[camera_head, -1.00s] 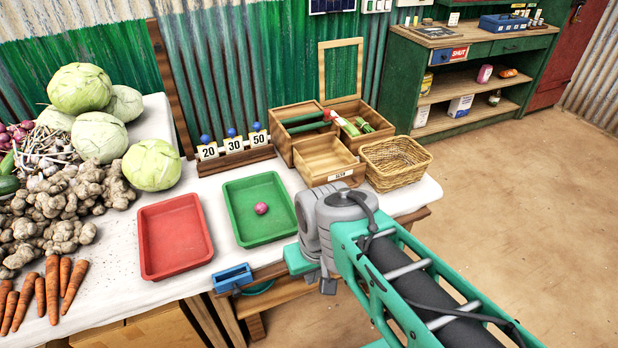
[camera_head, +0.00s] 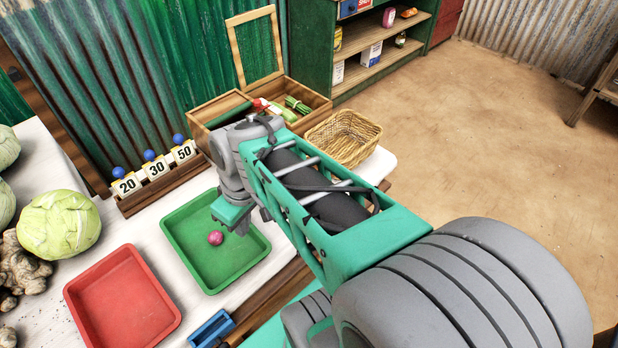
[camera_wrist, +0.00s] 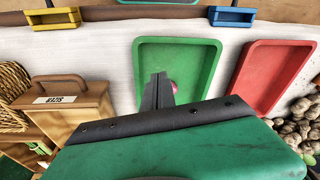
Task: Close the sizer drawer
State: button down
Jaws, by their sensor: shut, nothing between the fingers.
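The sizer drawer (camera_wrist: 75,112) is a brown wooden box front with a curved handle and a white label reading SIZER, at the left of the wrist view. In the head view my arm hides it; part of the wooden case behind it (camera_head: 212,106) shows. My gripper (camera_wrist: 158,90) is shut and empty, above the green tray and to the right of the drawer in the wrist view, apart from it. In the head view my gripper (camera_head: 240,226) hangs over the green tray, partly hidden by its own wrist.
The green tray (camera_head: 190,262) holds one small pink-red vegetable (camera_head: 215,238). A red tray (camera_head: 82,295) lies beside it. A wicker basket (camera_head: 345,137) stands right of the case. Number blocks (camera_head: 155,168) stand behind the green tray. Bare floor is open at the right.

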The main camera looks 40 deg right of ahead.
jog(key=s+d+r+n+t+y+p, duration=0.1)
jog(key=d+r+n+y+p, duration=0.2)
jog(key=d+n, duration=1.1)
jog(key=s+d+t, duration=0.2)
jog(key=s+d, duration=0.4)
jog(key=d, duration=0.6)
jog(key=shift+y, duration=0.4)
jog(key=w+a+f, duration=0.1)
jog(key=w+f, duration=0.1)
jog(key=f, duration=0.1)
jog(key=w+a+f, duration=0.1)
jog(key=w+f, duration=0.1)
jog(key=w, duration=0.1)
jog(key=w+a+f, duration=0.2)
jog(key=f, duration=0.1)
jog(key=shift+w+a+f+p, duration=0.1)
jog(key=shift+w+f+p, duration=0.2)
jog(key=shift+w, duration=0.1)
